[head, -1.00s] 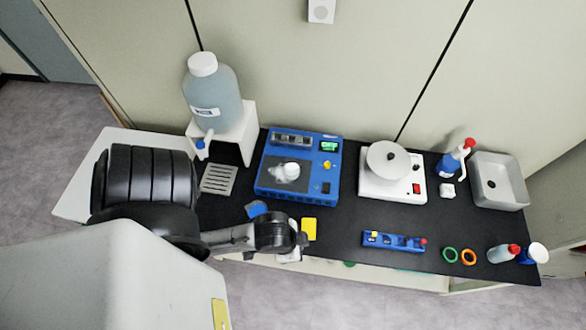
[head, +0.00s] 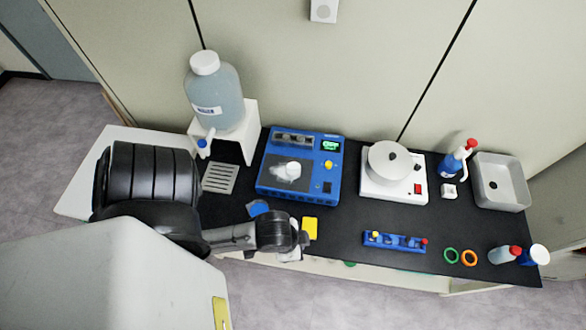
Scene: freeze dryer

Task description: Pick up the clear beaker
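I cannot clearly make out a clear beaker. A small whitish, partly see-through object (head: 292,171) sits on the grey plate of the blue device (head: 268,186); I cannot tell whether it is the beaker. My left arm comes in from the left, and my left gripper (head: 302,240) is over the front edge of the black bench, beside a yellow pad. Its fingers are too small and too hidden to show whether they are open or shut. A white shape (head: 291,255) shows just below it, and I cannot tell what it is. My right gripper is not in view.
A large water bottle (head: 217,95) with a tap stands on a white stand at the back left. A white round-topped device (head: 389,165), a blue rack (head: 394,242), green and orange rings, small bottles and a grey basin (head: 500,182) fill the right side of the black bench (head: 340,225).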

